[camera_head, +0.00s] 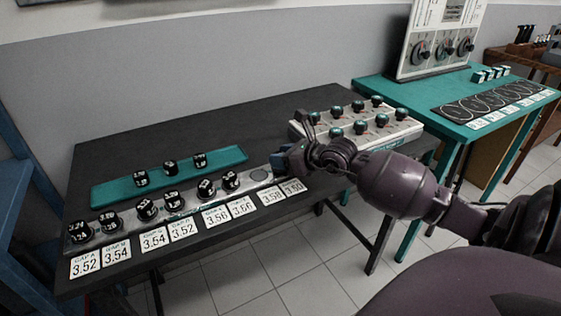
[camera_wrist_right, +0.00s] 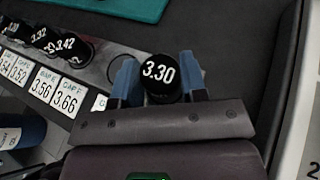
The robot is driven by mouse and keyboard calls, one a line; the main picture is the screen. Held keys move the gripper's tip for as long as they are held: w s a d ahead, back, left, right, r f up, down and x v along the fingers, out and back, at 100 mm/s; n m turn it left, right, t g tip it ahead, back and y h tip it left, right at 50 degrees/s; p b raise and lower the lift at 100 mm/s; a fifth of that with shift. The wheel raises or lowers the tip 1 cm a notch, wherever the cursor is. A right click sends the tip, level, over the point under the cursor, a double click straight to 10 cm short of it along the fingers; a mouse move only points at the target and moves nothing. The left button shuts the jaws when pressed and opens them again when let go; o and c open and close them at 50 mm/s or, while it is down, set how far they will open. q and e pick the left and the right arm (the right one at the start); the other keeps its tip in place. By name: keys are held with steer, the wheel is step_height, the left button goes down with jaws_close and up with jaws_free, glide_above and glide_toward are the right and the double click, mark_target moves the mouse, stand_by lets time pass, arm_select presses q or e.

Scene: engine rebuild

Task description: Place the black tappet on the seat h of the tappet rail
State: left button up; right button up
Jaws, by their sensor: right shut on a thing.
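The grey tappet rail (camera_head: 191,211) runs along the front of the dark table. Black tappets, such as one (camera_head: 231,180), stand on its left and middle seats. One round seat (camera_head: 261,175) right of them is bare; it also shows in the wrist view. My right gripper (camera_head: 283,162) is at the rail's right end. In the wrist view its blue fingers (camera_wrist_right: 159,75) are shut on a black tappet (camera_wrist_right: 159,80) marked 3.30, number upward. Seat h is hidden by the gripper and tappet; I cannot tell whether the tappet touches it. My left gripper is not in view.
A teal tray (camera_head: 104,194) with three black tappets lies behind the rail. White number cards (camera_head: 184,229) line its front. A pale block with teal-topped knobs (camera_head: 382,135) stands right of my right gripper. The table behind the tray is clear.

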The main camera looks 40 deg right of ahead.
steer(key=shift+f, duration=0.55)
steer(key=shift+f, duration=0.15)
steer(key=o, duration=0.9)
